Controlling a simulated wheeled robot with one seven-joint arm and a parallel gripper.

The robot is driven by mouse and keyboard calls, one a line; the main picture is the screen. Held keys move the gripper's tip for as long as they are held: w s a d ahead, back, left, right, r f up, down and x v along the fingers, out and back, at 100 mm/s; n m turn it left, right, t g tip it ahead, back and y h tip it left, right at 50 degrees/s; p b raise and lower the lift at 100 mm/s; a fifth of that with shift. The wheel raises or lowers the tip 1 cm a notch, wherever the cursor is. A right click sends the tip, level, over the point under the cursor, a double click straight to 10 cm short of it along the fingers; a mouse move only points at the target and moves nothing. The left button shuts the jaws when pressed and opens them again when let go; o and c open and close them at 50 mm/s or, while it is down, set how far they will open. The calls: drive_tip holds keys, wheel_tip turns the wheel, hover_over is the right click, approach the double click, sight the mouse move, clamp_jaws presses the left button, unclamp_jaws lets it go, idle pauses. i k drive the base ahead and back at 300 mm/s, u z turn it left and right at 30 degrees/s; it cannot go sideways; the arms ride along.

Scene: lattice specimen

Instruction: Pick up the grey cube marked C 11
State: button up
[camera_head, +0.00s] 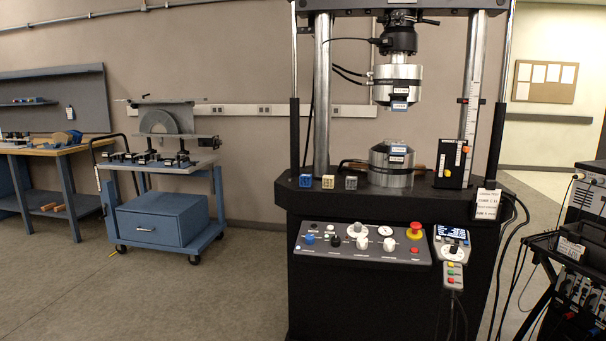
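Three small cubes stand in a row on the dark bed of a testing machine, left of its lower platen. The grey cube (351,183) is the rightmost and nearest the platen. A cream cube (328,182) with a yellowish mark is in the middle. A blue cube (305,181) is at the left. The mark on the grey cube is too small to read. My gripper is not in view.
The lower platen (392,165) and upper platen (398,84) stand between steel columns. A control panel (361,243) with an emergency stop slopes out below the cubes. A blue cart (165,215) and workbench (60,150) stand left. Open floor lies front left; cables hang right.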

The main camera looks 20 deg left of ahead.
sight(350, 181)
drive_tip(key=u, duration=0.55)
drive_tip(key=i, duration=1.6)
drive_tip(key=u, duration=0.15)
